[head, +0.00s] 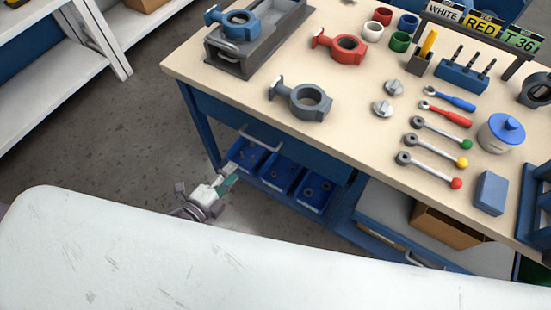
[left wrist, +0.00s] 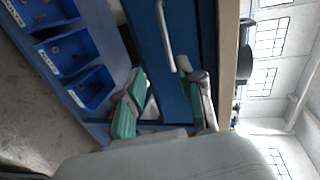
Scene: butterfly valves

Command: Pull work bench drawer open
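The work bench drawer (head: 300,148) is a blue front under the beige bench top, with a pale bar handle (head: 262,140). It appears shut. In the left wrist view the drawer front (left wrist: 146,40) fills the middle, and the handle (left wrist: 165,38) runs down it from the top edge. My left gripper (head: 231,173) is below and left of the handle in the head view. In the left wrist view its green-padded fingers (left wrist: 164,80) are spread and empty, with the handle's lower end near the fingertips. I cannot tell whether they touch. My right gripper is not in view.
Blue bins (head: 281,172) sit on a shelf below the drawer, close to the left gripper. Valve bodies (head: 302,101), handles and other parts lie on the bench top (head: 352,140). Grey floor (head: 140,140) is clear left of the bench. White shelving (head: 60,70) stands at upper left.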

